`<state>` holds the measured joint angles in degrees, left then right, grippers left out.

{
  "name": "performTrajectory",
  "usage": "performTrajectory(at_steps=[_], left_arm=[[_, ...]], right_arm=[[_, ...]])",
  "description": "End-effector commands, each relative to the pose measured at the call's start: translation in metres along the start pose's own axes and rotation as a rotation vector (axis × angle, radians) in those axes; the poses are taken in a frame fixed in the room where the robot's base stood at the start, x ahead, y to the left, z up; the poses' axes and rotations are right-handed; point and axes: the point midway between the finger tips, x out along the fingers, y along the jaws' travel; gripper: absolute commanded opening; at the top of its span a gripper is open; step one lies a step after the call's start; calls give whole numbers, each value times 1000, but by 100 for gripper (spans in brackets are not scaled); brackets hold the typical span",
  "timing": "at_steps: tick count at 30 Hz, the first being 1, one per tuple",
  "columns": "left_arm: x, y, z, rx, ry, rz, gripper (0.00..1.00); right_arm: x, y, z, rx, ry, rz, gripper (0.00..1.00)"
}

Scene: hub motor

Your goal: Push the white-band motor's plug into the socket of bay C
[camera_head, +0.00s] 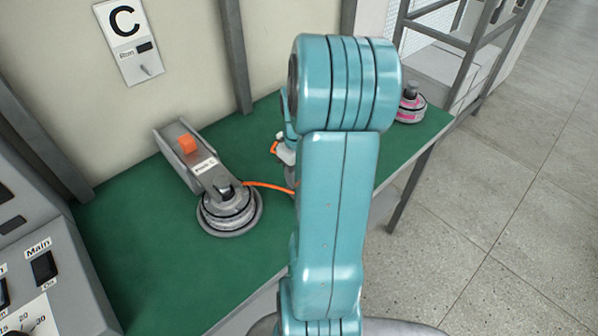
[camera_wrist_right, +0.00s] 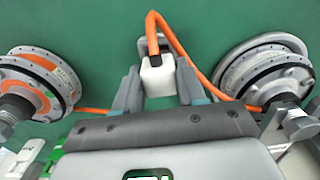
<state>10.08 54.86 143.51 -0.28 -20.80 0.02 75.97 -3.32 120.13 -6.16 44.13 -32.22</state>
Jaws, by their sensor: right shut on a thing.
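The white-band motor (camera_head: 228,210) sits on the green bench under the bay C sign (camera_head: 124,20), by a grey arm (camera_head: 205,170) with an orange block. In the right wrist view a pale-banded motor (camera_wrist_right: 265,75) is at the right. An orange cable (camera_head: 268,186) runs from the motor behind my right arm. My right gripper (camera_wrist_right: 157,92) is shut on the white plug (camera_wrist_right: 155,75), with the cable looping from its end. The plug (camera_head: 285,154) shows partly in the head view. I cannot make out bay C's socket. My left gripper is not in view.
An orange-banded motor (camera_wrist_right: 40,85) lies left in the wrist view. A pink-banded motor (camera_head: 410,107) stands at the bench's far right end. A control panel (camera_head: 45,270) is at lower left. Bare green bench (camera_head: 160,265) lies in front of the motor.

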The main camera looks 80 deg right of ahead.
Motion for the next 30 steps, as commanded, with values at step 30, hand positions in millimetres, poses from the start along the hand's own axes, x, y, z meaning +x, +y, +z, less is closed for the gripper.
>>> performTrajectory(at_steps=[30], left_arm=[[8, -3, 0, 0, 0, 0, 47]], right_arm=[[12, 0, 0, 0, 0, 0, 1]])
